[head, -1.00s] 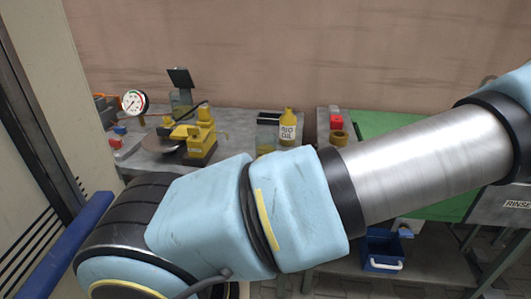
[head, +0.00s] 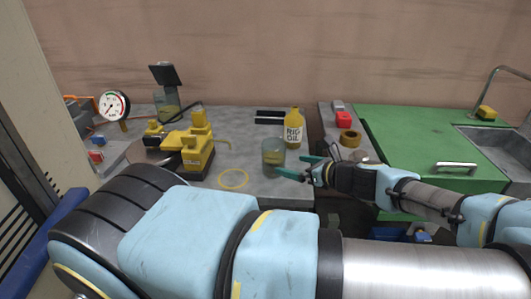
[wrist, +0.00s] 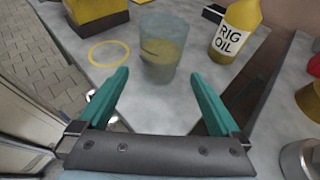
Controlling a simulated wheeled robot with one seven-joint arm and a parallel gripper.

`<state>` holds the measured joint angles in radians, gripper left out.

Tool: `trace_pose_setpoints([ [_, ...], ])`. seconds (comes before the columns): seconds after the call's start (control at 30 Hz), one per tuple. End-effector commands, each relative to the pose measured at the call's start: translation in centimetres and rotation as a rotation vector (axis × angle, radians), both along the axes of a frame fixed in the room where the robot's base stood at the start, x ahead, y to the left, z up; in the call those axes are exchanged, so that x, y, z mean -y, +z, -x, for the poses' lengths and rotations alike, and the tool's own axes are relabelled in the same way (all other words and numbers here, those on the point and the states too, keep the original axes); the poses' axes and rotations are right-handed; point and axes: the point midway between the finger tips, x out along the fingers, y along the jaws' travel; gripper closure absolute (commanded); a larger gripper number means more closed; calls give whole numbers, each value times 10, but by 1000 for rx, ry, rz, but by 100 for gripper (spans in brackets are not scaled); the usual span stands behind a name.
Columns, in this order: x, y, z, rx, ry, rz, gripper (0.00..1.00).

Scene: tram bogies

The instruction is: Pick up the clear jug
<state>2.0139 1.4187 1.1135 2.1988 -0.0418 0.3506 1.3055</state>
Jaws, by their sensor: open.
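The clear jug (head: 273,152) stands upright on the grey worktop near its front right part, with yellowish liquid in it. In the wrist view the jug (wrist: 163,50) is straight ahead, centred between the two teal fingers. My gripper (head: 291,167) is open and empty, reaching in from the right with its fingertips close to the jug's right side. The wrist view shows the fingers of my gripper (wrist: 160,76) spread wider than the jug. I cannot tell whether a fingertip touches it.
A yellow RIG OIL bottle (head: 294,128) stands just behind the jug. A yellow ring (head: 233,180) lies flat to its left, near a yellow machine (head: 190,148). A green bench (head: 420,150) is right, past a gap.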

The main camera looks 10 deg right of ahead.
Motion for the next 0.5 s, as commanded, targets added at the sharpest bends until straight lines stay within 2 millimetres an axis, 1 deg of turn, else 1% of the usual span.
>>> trace_pose_setpoints([
  [0.1,-11,-6,-16,1,3,-4,0],
  [0.2,-18,-11,-28,1,4,-2,0],
  [0.5,-30,-20,-48,0,3,-2,0],
])
